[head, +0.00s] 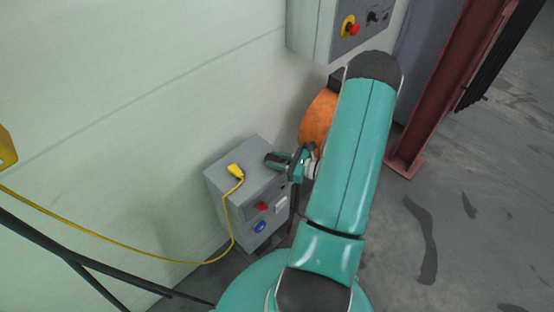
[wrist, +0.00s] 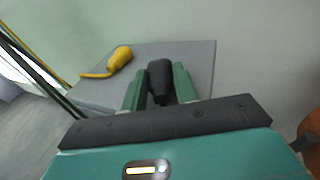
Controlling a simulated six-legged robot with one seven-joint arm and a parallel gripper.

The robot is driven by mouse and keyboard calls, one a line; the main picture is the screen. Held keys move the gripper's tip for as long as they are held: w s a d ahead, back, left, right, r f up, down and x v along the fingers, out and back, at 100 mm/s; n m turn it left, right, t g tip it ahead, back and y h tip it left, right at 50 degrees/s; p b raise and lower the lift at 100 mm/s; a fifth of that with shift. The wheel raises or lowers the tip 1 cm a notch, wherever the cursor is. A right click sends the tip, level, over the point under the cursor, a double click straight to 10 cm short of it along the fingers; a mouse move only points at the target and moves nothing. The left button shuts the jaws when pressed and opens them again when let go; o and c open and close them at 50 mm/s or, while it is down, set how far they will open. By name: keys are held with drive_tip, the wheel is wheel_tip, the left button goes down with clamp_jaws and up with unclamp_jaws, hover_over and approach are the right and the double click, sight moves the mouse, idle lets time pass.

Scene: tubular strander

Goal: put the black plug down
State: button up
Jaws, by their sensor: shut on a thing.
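The black plug (wrist: 160,76) shows in the wrist view between the two green fingers of my gripper (wrist: 159,88), which is shut on it. The grey box top (wrist: 200,56) lies behind and below the plug. I cannot tell whether the plug touches that surface. In the head view my gripper (head: 273,160) is over the right part of the grey box (head: 226,182), and the plug is hard to make out there.
A yellow plug (head: 236,171) with a yellow cable lies on the box top, left of my gripper; it also shows in the wrist view (wrist: 120,57). The box front has a red button (head: 262,206) and a blue socket (head: 260,227). An orange rounded thing (head: 318,118) stands behind.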

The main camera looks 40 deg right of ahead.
drive_tip(key=shift+f, duration=0.35)
drive_tip(key=o, duration=1.1)
